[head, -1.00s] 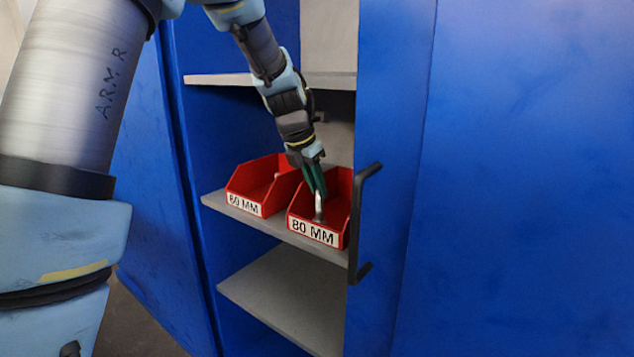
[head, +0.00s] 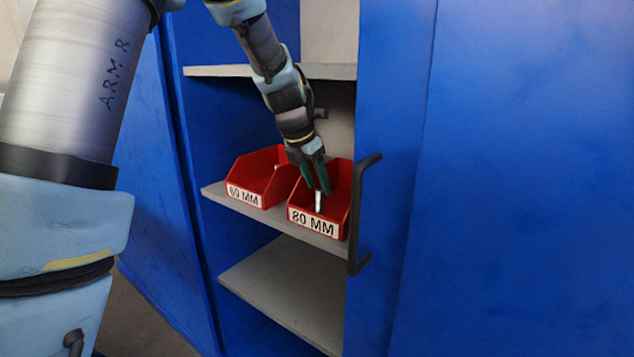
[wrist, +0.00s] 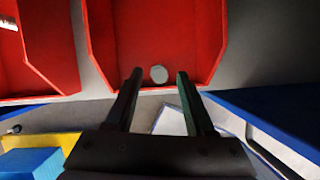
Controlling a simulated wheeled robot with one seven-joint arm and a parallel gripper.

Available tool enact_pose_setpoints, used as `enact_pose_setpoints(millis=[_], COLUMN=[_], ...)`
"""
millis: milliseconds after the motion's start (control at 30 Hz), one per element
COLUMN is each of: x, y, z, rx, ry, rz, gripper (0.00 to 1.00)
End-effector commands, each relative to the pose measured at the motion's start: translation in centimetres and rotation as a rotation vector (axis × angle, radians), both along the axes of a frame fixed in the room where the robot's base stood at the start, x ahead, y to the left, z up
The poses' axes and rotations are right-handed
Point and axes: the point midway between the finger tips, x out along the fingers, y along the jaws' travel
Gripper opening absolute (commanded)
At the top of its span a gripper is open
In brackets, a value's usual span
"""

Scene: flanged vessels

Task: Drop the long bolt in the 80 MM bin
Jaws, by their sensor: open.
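The red 80 MM bin (head: 347,215) stands on the cabinet shelf, on the right of two bins. My gripper (head: 316,189) points down into it with dark green jaws. The jaws are open. The long bolt (head: 318,202) is a pale metal rod below the fingertips, within the bin's outline. In the wrist view its round grey end (wrist: 158,74) shows between the parted fingers, in front of the bin's red inside. The bolt looks roughly upright. I cannot tell whether it rests on the bin floor, because the bin's front wall hides its lower end.
The red 60 MM bin (head: 236,186) stands close on the left, on the same grey shelf (head: 214,194). Another shelf (head: 265,71) is above and one (head: 285,290) below. The blue door (head: 395,120) with its black handle (head: 356,215) is close on the right.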

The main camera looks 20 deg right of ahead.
Motion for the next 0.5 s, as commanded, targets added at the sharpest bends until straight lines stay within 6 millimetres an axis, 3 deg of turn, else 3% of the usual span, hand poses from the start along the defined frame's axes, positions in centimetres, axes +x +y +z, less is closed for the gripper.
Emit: enact_pose_setpoints(millis=[267,500], x=[0.0,-0.5], y=[0.0,1.4], z=[0.9,5.0], rx=[-0.002,-0.005], ry=[-0.001,-0.005], rz=[-0.001,-0.001], gripper=[0.54,0.54])
